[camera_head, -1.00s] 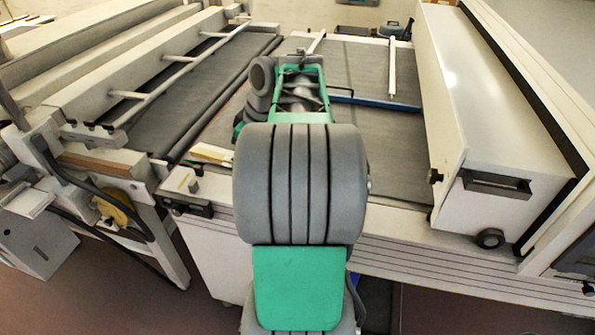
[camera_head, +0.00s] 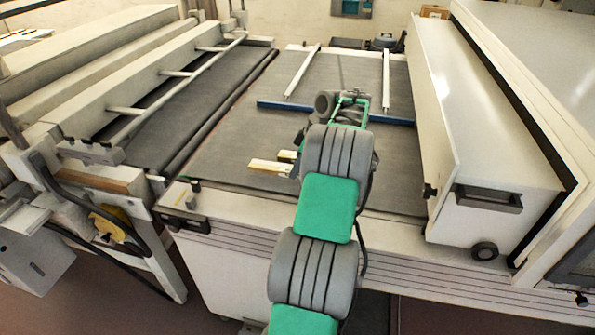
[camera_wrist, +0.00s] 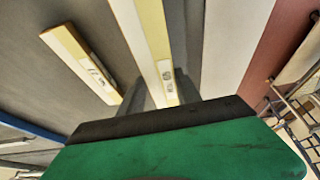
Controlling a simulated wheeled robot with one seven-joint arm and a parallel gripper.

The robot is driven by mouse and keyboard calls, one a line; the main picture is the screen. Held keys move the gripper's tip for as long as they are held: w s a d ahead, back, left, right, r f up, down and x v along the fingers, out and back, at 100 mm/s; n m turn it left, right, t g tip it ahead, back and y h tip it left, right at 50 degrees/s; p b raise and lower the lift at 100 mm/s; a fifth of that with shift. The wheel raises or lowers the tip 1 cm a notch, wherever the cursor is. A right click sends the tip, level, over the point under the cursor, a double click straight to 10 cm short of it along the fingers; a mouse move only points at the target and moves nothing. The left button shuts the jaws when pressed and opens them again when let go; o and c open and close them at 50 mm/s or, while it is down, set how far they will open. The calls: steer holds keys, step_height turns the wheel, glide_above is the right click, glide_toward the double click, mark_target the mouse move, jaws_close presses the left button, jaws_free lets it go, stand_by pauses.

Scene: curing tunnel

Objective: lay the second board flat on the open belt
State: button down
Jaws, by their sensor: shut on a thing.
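My gripper (camera_wrist: 166,92) is shut on a long cream-and-yellow board (camera_wrist: 152,40), with one grey finger on each side of it. In the head view this board (camera_head: 268,167) sticks out to the left of my arm, over the front part of the dark grey open belt (camera_head: 235,140). I cannot tell whether it touches the belt. A second, similar board (camera_wrist: 82,60) lies on the belt to its left in the wrist view. In the head view that board (camera_head: 287,156) is just behind the held one, mostly hidden by my arm, which also hides the fingertips.
A blue bar (camera_head: 280,105) crosses the belt behind the boards, with two white rods (camera_head: 302,72) beyond it. A white housing (camera_head: 480,130) bounds the belt on the right and a roller (camera_head: 215,115) on the left. The white front ledge (camera_head: 245,205) runs along the near edge.

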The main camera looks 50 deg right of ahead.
steer(key=shift+w+d+f, duration=0.15)
steer(key=shift+f, duration=0.95)
steer(key=shift+w+d+f, duration=0.1)
steer(key=shift+d+f, duration=0.05)
steer(key=shift+f, duration=0.9)
steer(key=c, duration=0.8)
jaws_free()
steer(key=shift+c, duration=0.2)
steer(key=shift+r, duration=0.1)
